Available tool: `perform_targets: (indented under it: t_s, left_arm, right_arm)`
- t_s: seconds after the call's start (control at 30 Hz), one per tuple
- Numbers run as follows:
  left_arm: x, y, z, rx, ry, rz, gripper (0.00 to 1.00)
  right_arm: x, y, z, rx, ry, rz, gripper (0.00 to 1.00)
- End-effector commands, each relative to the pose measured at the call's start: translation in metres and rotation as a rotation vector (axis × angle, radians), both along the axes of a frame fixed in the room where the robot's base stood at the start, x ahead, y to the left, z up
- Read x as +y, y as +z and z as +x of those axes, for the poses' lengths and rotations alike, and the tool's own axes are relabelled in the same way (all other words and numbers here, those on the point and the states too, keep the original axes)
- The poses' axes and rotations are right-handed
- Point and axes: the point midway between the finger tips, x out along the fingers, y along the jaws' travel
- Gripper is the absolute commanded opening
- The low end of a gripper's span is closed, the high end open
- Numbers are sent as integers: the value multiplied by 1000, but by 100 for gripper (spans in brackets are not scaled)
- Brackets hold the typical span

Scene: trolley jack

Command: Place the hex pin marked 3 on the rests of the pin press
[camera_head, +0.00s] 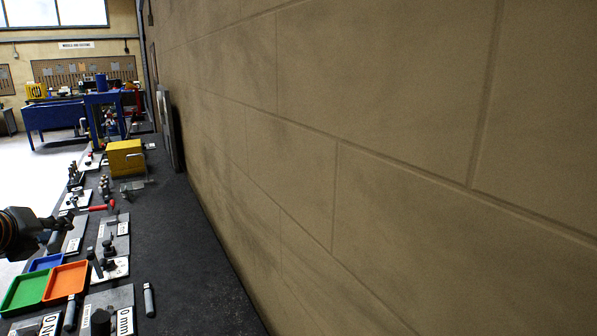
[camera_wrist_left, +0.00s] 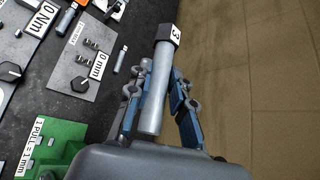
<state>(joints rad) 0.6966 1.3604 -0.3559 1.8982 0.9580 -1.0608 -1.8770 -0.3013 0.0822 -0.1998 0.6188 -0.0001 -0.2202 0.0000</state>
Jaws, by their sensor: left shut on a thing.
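My left gripper (camera_wrist_left: 162,82) is shut on the shaft, with one blue-grey finger on each side. The head points away from the wrist, and the shaft's near end shows above the palm. In the head view my left arm's dark wrist comes in at the left edge above the bench, and the held pin cannot be made out there. I cannot single out the pin press with certainty. My right gripper is not in view.
The dark bench (camera_head: 185,240) runs along a block wall (camera_head: 400,150). Green (camera_head: 24,292), orange (camera_head: 66,281) and blue trays stand near the front. Grey plates with pegs and labels, a yellow block (camera_head: 125,158) and a blue frame lie farther along. The wall-side strip is mostly clear.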

Motion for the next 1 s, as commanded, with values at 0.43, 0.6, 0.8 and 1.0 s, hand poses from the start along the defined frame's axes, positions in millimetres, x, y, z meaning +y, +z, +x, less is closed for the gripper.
perform_targets:
  t_s: [0.43,0.6,0.8,1.0]
  left_arm:
    - [-111,-20,-26,-8,-67,-2,0]
    - [-182,-35,-44,-9,-104,-6,0]
    - [-239,-47,-58,-9,-129,-4,0]
    - [-277,-56,-68,-6,-146,-4,0]
  right_arm:
    - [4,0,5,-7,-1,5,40]
    - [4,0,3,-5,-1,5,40]
    - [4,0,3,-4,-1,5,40]
    - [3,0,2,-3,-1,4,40]
